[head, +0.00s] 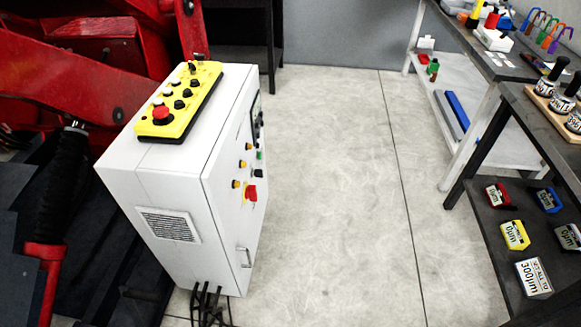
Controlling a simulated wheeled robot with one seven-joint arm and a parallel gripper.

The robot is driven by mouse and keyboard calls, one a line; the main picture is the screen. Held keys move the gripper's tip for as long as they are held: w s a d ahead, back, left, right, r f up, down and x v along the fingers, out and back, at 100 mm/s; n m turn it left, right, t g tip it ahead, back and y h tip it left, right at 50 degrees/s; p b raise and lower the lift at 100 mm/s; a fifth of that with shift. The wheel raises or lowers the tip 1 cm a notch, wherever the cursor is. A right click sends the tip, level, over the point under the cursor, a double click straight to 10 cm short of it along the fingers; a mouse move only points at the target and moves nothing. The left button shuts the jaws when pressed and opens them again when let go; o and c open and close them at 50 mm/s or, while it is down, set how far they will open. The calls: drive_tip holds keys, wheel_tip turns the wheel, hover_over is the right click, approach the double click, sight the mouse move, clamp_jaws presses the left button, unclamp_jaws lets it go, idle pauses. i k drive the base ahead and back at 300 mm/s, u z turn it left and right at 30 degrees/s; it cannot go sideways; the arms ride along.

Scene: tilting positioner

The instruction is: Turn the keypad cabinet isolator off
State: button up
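A white cabinet (160,180) stands on the floor left of centre, its door side (225,190) facing right and seen at a steep angle. A red rotary handle (251,193) with some yellow by it sits low on that door and looks like the isolator. Its on or off position is too small to tell. Several small yellow, green and black controls (248,147) sit above it, beside a dark panel (255,112). No keypad can be made out clearly. My gripper is not in view.
A yellow control box (180,103) with a red mushroom button lies on the cabinet top. Red machinery (90,75) crowds the left. Black cables (208,300) trail at the cabinet's foot. Benches with blocks (515,235) stand at right. The floor (340,190) between is clear.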

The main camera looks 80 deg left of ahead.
sight(251, 191)
drive_tip(key=u, duration=3.45)
drive_tip(key=i, duration=1.25)
drive_tip(key=z, duration=0.25)
